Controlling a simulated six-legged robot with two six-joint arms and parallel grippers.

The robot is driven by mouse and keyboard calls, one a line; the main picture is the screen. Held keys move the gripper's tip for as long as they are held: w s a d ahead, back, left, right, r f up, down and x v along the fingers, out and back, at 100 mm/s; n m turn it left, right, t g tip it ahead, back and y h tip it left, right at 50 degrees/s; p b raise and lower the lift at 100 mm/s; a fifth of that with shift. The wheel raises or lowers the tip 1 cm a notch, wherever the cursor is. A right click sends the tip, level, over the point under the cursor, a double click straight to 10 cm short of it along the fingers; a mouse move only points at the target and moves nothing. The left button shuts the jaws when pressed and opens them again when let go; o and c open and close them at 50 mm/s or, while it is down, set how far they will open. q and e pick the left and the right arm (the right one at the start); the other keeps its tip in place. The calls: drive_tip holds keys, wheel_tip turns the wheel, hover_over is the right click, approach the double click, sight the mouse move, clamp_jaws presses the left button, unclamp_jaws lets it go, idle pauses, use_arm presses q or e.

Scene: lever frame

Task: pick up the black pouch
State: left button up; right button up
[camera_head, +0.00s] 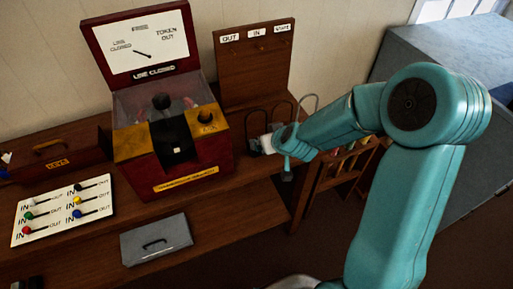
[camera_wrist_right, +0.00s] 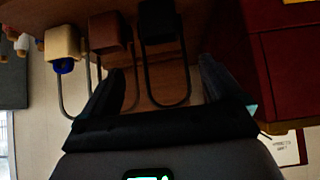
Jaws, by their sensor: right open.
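The black pouch (camera_wrist_right: 158,22) is at the top middle of the right wrist view, with a dark wire hoop (camera_wrist_right: 187,75) reaching down from it. My right gripper (camera_wrist_right: 162,92) is open, and its two dark fingers lie on either side of the hoop's lower end. The pouch body is beyond the fingertips, and nothing is gripped. In the head view my right arm reaches to the wooden shelf, where dark hoops (camera_head: 257,117) rise beside the red box; the arm's end partly hides the pouches. My left gripper is not in view.
A brown pouch (camera_wrist_right: 108,32) and a cream pouch (camera_wrist_right: 62,42), each with a hoop, stand beside the black one. The red-and-yellow token machine (camera_head: 178,165) is close on the left. A hook board (camera_head: 257,62) stands behind. A grey lidded box (camera_head: 156,240) is lower front.

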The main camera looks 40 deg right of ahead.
drive_tip(key=a+x, duration=0.1)
drive_tip(key=x, duration=0.2)
hover_over(260, 154)
drive_tip(key=shift+w+d+f, duration=0.15)
drive_tip(key=shift+f, duration=1)
drive_tip(key=shift+w+d+f, duration=0.1)
drive_tip(key=shift+w+f, duration=0.05)
drive_tip(key=shift+f, duration=1.05)
drive_tip(key=c, duration=1.3)
